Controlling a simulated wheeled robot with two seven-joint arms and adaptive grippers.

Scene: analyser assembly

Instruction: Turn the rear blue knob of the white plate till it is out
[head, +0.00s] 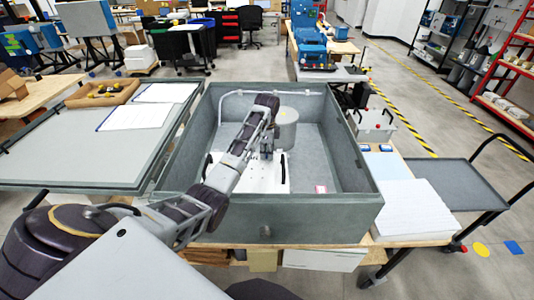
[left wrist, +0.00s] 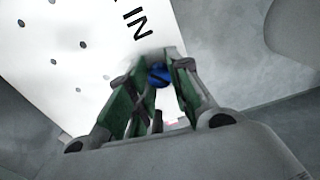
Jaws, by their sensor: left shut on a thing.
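The white plate (head: 268,178) lies on the floor of the grey open box (head: 190,150). In the left wrist view the plate (left wrist: 70,55) shows several holes and the dark letters "IN". A blue knob (left wrist: 158,76) sits between the fingertips of my left gripper (left wrist: 160,74), near the plate's edge. The fingers are closed on the knob. In the head view the left gripper (head: 266,153) points down at the plate's far part, and the knob is hidden there. I cannot tell whether the knob still touches the plate. My right gripper is not in view.
A grey cylinder (head: 286,128) stands inside the box just behind and right of my left gripper. The box walls surround the plate. A small pinkish item (head: 321,189) lies on the box floor at the right. The right part of the floor is mostly clear.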

